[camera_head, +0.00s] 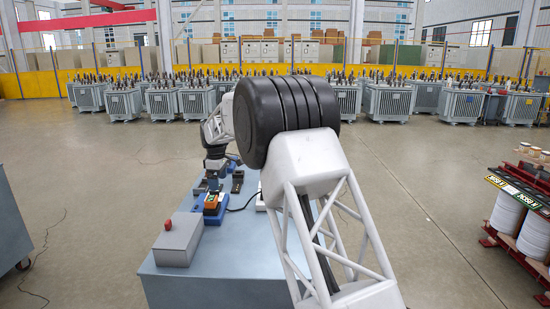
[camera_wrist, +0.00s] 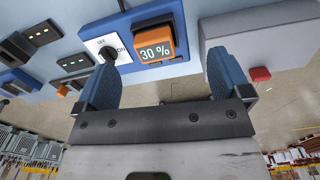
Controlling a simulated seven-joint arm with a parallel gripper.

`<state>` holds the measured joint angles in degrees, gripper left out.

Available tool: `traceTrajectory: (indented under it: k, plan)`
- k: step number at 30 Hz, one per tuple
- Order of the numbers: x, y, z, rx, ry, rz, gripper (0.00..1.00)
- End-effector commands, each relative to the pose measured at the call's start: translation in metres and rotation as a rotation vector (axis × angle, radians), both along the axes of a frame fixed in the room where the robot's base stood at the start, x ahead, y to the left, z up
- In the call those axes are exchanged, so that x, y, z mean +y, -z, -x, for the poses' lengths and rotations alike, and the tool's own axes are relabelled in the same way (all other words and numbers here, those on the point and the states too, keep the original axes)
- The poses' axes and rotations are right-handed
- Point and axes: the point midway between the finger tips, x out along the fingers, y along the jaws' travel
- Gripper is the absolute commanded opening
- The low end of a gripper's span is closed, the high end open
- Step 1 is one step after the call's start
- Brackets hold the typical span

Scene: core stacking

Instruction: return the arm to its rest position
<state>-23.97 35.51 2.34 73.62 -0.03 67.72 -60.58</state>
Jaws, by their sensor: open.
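My gripper (camera_wrist: 162,72) is open in the wrist view, its two blue fingers spread apart with nothing held between them. In the head view my arm reaches over the blue-grey table (camera_head: 215,285), and its end is small and partly hard to make out above the devices. A blue device (camera_wrist: 185,45) with an orange block reading "30 %" (camera_wrist: 156,45) lies beyond the fingers. A dark knob (camera_wrist: 107,54) on a white ON/OFF plate is near the left finger. The orange block also shows in the head view (camera_head: 211,202).
A grey box (camera_head: 179,240) with a red button (camera_head: 168,224) stands at the table's front left. Dark modules with small lights (camera_wrist: 75,62) lie left in the wrist view. A black cable (camera_head: 243,204) runs across the table. Open floor (camera_head: 445,190) lies to the right.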

Motion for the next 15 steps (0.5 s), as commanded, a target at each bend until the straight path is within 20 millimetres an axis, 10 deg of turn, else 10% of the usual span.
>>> traceTrajectory:
  k: [15]
  plan:
    - [-0.103, -0.077, 0.072, -0.032, 0.238, -0.017, 0.96]
